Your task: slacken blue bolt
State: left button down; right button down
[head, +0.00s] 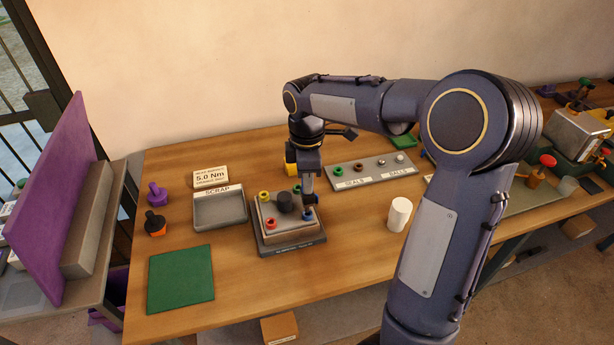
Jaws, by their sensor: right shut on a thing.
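The blue bolt (307,215) is at the right side of a small block fixture (288,241) on the bench, mostly covered by my gripper. A yellow bolt (264,196) and a red bolt (271,223) sit at the fixture's other corners, with a dark round knob (286,203) in the middle. My right gripper (309,205) points straight down, shut on the blue bolt. The fingertips are small here, so the exact grip is hard to see. My left gripper is out of view.
A scrap tray (220,222) and a torque card (210,176) are left of the fixture. A seals and balls tray (372,182) lies behind right, a white cup (399,214) to the right. A green mat (181,279) lies front left. Bare wood is in front.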

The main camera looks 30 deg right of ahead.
jog(key=shift+f+b, duration=0.5)
jog(key=shift+f, duration=0.3)
jog(key=c, duration=1.1)
grip_release()
jog(key=shift+r, duration=3.9)
